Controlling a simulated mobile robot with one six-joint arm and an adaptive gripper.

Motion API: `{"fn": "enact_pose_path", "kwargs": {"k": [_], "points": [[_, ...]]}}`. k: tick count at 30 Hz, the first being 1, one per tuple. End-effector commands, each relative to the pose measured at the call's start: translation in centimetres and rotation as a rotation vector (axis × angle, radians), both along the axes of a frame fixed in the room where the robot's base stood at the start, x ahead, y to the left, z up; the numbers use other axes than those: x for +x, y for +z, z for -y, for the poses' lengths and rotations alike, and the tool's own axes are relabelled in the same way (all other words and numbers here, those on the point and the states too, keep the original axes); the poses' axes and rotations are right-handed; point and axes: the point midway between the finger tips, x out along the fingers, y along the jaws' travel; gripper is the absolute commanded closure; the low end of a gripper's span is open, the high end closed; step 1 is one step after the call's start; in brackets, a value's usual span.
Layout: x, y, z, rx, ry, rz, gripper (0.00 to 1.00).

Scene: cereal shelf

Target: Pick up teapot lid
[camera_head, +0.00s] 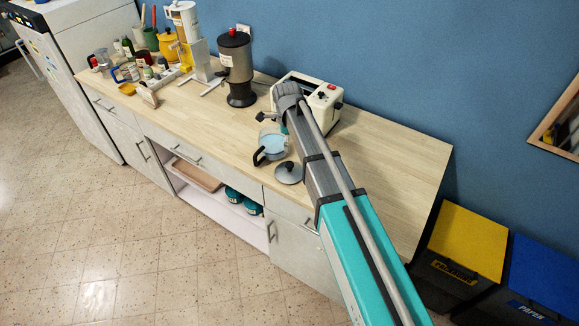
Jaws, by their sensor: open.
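The teapot lid (289,173) is a round grey disc with a dark knob. It lies on the wooden counter near the front edge, just left of my arm. The teapot (271,147), a glass pot with a dark handle, stands just behind and left of it. My gripper (272,119) is at the far end of my arm, above the counter behind the teapot and apart from the lid. It is open, though my wrist hides much of it.
A white toaster (322,103) stands behind my arm by the wall. A dark coffee urn (237,68) stands left of it. Jars and utensils crowd the counter's left end. The counter (397,177) is clear right of my arm. Yellow (466,242) and blue bins stand beyond.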

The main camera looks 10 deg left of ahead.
Motion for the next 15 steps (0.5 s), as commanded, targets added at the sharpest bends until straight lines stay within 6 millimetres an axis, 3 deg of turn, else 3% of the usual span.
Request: {"fn": "enact_pose_path", "kwargs": {"k": [15], "points": [[0.12,0.42,0.13,0.024,-0.073,-0.014,0.0]]}}
